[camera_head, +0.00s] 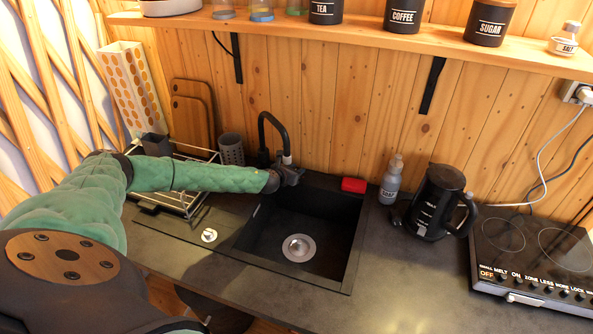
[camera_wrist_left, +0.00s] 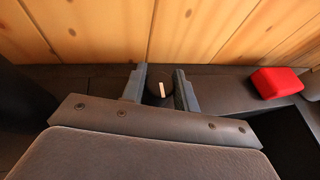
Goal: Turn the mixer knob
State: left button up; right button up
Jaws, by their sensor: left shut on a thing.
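The black mixer tap (camera_head: 265,128) rises at the back edge of the sink, its spout arching over. The mixer knob (camera_wrist_left: 158,92), dark and round with a small white mark, sits between the two fingers of my left gripper (camera_wrist_left: 160,84) in the left wrist view. My left gripper (camera_head: 289,172) also shows in the head view, beside the tap's base, shut on the knob. There the gripper and arm hide most of the knob. My right gripper is in neither view.
The black sink (camera_head: 315,215) lies in front of the tap. A red sponge-like block (camera_head: 354,185), a soap bottle (camera_head: 391,180) and a black kettle (camera_head: 436,203) stand right of it. A dish rack (camera_head: 190,200) is under my left arm. A shelf (camera_head: 350,28) runs above.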

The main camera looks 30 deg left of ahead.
pick_arm(q)
jog(key=shift+d, duration=0.1)
jog(key=shift+f+n+y, duration=0.1)
jog(key=shift+n+y, duration=0.6)
jog(key=shift+y, duration=0.1)
jog(key=shift+n+g+y, duration=0.3)
jog(key=shift+n+y, duration=0.6)
jog(key=n+g+y, duration=0.1)
jog(key=n+y, duration=0.2)
jog(key=n+g+y, duration=0.2)
jog(key=n+y, duration=0.1)
jog(key=shift+d+g, duration=0.1)
jog(key=shift+g, duration=0.2)
jog(key=n+g+y, duration=0.3)
jog(key=n+g, duration=0.1)
jog(key=shift+n+g, duration=0.3)
jog(key=shift+n, duration=0.1)
jog(key=shift+n+g+y, duration=0.6)
jog(key=shift+n+g, duration=1.3)
jog(key=shift+g, duration=0.3)
jog(key=o, duration=1)
